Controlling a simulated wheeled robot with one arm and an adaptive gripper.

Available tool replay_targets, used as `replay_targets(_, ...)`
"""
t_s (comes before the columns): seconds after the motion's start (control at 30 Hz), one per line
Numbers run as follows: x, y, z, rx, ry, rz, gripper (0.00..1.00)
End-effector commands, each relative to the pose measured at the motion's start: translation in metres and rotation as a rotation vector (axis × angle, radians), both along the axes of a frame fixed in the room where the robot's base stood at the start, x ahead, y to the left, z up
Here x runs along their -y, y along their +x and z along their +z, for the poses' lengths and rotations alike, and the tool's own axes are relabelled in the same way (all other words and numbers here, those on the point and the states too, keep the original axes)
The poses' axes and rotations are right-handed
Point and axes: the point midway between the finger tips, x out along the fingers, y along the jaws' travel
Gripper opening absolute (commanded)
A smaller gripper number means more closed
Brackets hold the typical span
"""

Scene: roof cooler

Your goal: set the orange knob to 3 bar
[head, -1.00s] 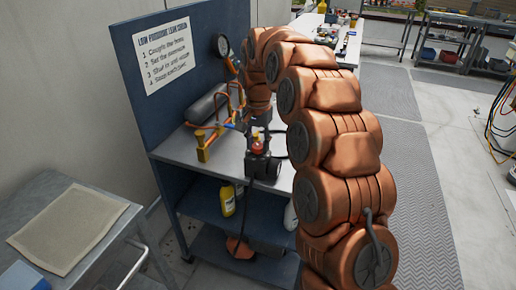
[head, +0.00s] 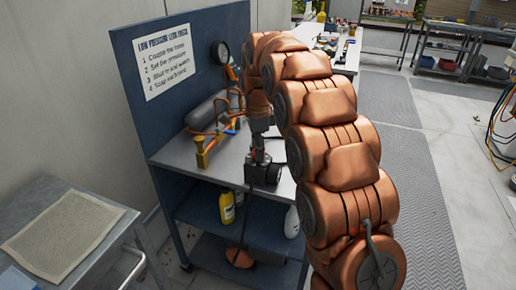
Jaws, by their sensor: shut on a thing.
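My gripper (head: 259,149) points down over the bench, at the top of a dark regulator body (head: 263,173) near the front edge. It is shut on the orange knob on top of that body. The fingers hide most of the knob, and its setting cannot be read. A round dial gauge (head: 220,52) stands by the blue back panel; its needle is too small to read.
A yellow-orange fixture (head: 203,152) and a grey cylinder (head: 207,111) with orange hose stand left of my gripper on the bench (head: 181,152). A yellow bottle (head: 227,206) stands on the shelf below. A side table (head: 28,198) is at the left.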

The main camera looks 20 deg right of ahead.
Motion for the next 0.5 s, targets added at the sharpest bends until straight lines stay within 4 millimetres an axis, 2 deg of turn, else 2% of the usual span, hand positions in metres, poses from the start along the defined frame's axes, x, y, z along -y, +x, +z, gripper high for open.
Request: replay_targets(0.5, 0.001, 0.0002, 0.0012, 0.002, -0.001, -0.425, 0.06)
